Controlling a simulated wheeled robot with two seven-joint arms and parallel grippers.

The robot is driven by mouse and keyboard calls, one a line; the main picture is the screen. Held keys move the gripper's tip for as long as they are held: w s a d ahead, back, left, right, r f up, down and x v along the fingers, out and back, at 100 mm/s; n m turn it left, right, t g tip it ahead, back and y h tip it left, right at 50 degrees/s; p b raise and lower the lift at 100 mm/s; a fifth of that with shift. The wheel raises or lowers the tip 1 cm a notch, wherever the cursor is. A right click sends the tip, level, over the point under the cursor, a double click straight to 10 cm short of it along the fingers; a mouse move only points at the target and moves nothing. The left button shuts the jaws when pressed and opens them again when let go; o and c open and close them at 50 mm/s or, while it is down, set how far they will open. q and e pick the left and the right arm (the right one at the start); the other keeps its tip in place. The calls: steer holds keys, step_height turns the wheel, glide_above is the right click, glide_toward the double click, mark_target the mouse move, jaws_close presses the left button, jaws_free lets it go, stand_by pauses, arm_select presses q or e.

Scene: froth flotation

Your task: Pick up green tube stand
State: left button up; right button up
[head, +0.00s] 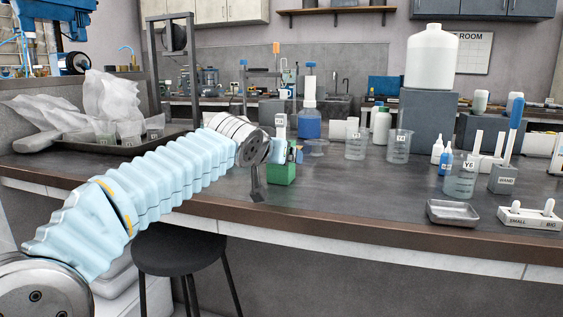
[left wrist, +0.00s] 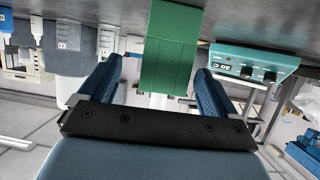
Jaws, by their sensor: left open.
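The green tube stand (head: 281,174) is a small green block near the front edge of the dark bench, partly hidden behind my left wrist. In the left wrist view the stand (left wrist: 170,48) shows upside down, between the two blue fingers. My left gripper (left wrist: 159,68) is open, with a gap visible between each finger and the stand. In the head view the left arm reaches in from the left and its wrist hides most of the gripper. My right gripper is in neither view.
A tray (head: 75,143) with bags and cups lies at the left. A blue bottle (head: 310,123) and beakers (head: 356,147) stand behind and right of the stand. A metal dish (head: 453,213) lies farther right. A black stool (head: 178,250) stands before the bench.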

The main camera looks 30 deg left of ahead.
arm_select(q)
steer(key=x, duration=0.3)
steer(key=p+x, duration=0.1)
steer(key=x, duration=0.1)
steer(key=shift+w+a+f, duration=0.15)
steer(key=shift+a, duration=0.25)
steer(key=c, duration=1.1)
